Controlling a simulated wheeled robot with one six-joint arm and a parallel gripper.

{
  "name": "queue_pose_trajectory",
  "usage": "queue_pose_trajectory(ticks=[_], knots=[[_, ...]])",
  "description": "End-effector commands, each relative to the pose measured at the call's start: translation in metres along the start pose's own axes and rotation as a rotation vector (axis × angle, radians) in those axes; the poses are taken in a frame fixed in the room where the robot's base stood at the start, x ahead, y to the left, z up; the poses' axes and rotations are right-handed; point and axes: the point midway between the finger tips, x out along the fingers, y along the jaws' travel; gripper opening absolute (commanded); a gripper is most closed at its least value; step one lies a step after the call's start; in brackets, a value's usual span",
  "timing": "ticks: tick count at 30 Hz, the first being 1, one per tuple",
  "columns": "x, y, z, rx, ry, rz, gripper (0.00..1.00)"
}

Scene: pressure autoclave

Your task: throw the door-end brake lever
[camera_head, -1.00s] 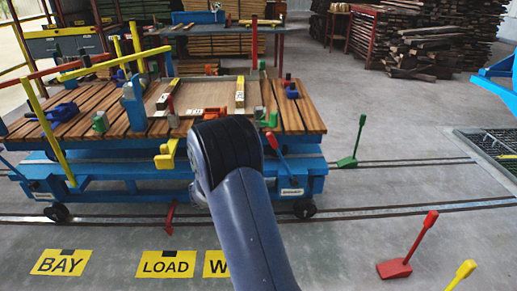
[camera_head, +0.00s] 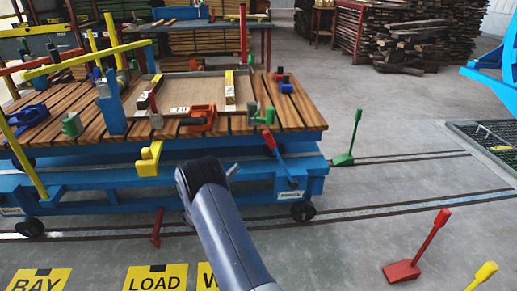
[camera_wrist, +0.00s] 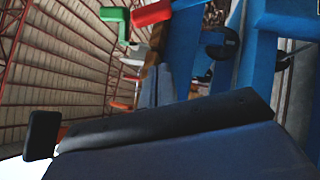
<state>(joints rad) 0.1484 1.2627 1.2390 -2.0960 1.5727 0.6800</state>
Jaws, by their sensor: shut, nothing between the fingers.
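The lever I take for the door-end brake lever has a red grip (camera_head: 268,139) and a thin shaft slanting down to the right, at the right end of the blue trolley (camera_head: 130,180). A small label plate, too small to read, sits at its foot. My gripper (camera_head: 232,171) is mostly hidden behind my dark wrist; only a grey tip shows, left of the lever's shaft and apart from it in the picture. It is shut and empty. In the wrist view a red part (camera_wrist: 152,13) and a green part (camera_wrist: 115,20) show at the top; I cannot tell whether the red one is this lever.
A green floor lever (camera_head: 349,140) stands behind the trolley's right end. A red floor lever (camera_head: 418,250) and a yellow one (camera_head: 482,277) stand at front right. A yellow hook (camera_head: 149,160) juts from the trolley's near side.

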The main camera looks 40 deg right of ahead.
Motion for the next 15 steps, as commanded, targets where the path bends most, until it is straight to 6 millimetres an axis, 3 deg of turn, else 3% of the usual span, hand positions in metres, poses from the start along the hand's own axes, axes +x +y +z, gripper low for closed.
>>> queue_pose_trajectory(ticks=[8, 15], knots=[[0.008, -0.001, 0.001, 0.001, -0.002, -0.002, 0.00], [0.050, -0.002, 0.001, 0.002, -0.006, -0.002, 0.00]])
